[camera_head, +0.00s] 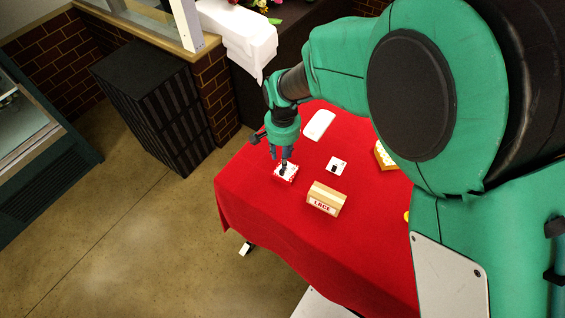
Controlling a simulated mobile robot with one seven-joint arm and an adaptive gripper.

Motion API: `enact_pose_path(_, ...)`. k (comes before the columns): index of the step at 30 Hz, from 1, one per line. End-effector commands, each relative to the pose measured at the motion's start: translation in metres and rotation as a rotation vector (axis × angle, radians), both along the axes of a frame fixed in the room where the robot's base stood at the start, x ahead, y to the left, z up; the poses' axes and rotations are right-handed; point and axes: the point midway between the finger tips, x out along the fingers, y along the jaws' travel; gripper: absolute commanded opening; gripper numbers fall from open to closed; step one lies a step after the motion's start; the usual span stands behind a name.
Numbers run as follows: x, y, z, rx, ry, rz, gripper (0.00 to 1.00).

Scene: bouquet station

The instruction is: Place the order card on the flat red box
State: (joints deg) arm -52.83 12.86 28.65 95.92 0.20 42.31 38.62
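A flat box with red-and-white edges (291,178) lies on the red table near its left side. My gripper (284,166) points down right over it, with the fingertips at or just above its top. A white patch with dark marks shows on top of the box under the fingers; I cannot tell if it is a card or the lid's print. A small white square with a black mark (341,162) lies to the right and may be the order card. The fingers are too small to show whether they are open or hold something.
A tan box labelled LACE (326,199) stands in front and to the right. A white flat rectangular thing (319,125) lies behind. A yellow-topped box (384,155) is partly hidden by my arm. Red cloth (265,210) is bare at the front left.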

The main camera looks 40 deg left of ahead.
Motion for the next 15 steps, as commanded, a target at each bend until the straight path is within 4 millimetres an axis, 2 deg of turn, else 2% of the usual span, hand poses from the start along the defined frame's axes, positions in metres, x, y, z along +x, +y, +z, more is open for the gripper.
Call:
enact_pose_path(6,0.0,0.0,0.03,0.002,-0.001,0.0,0.34)
enact_pose_path(15,0.0,0.0,0.041,0.0,0.0,0.0,0.34)
